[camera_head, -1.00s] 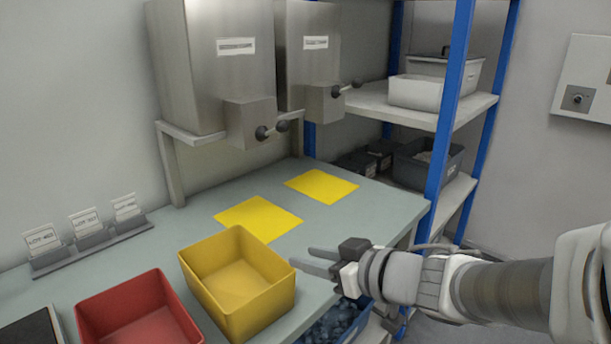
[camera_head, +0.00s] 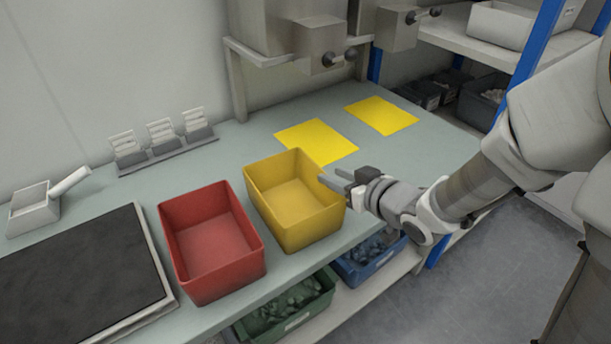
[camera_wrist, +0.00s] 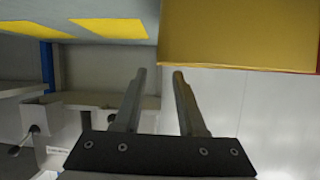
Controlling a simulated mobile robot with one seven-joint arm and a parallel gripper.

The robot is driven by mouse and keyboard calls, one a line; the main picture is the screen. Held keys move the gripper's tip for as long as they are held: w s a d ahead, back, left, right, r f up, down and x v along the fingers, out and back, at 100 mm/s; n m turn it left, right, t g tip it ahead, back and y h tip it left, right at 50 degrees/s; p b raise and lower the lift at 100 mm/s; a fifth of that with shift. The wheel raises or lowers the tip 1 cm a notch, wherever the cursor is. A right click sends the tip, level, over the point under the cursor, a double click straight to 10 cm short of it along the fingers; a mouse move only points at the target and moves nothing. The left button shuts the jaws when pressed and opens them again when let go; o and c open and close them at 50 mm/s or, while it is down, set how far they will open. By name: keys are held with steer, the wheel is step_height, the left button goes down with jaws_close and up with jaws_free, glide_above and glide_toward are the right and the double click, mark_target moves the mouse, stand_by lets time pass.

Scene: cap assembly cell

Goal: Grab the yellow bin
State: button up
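The yellow bin (camera_head: 290,222) stands upright and empty on the grey-green workbench (camera_head: 226,148), just right of the red bin. Its side also fills the upper right of the wrist view (camera_wrist: 240,35). My gripper (camera_head: 335,180) is at the bin's right side, with its fingers pointing at the right wall near the rim. In the wrist view my gripper (camera_wrist: 157,75) has two parallel fingers with a gap between them and nothing in the gap. From the head view I cannot tell whether a fingertip touches the bin.
The red bin (camera_head: 210,245) stands close on the left. Two yellow mats (camera_head: 316,141) lie behind, below metal dispensers (camera_head: 305,30). A dark pad (camera_head: 80,275) and card holders (camera_head: 163,148) are at left. Blue (camera_head: 370,262) and green (camera_head: 290,305) bins sit on a lower shelf.

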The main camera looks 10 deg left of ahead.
mark_target(319, 170)
steer(key=shift+x, duration=0.9)
steer(key=b+x, duration=0.1)
steer(key=x, duration=0.1)
steer(key=b+x, duration=0.1)
steer(key=x, duration=0.2)
steer(key=shift+d+f, duration=0.25)
steer(key=shift+f, duration=0.1)
steer(key=shift+w+a, duration=0.15)
steer(key=shift+w, duration=0.05)
jaws_close()
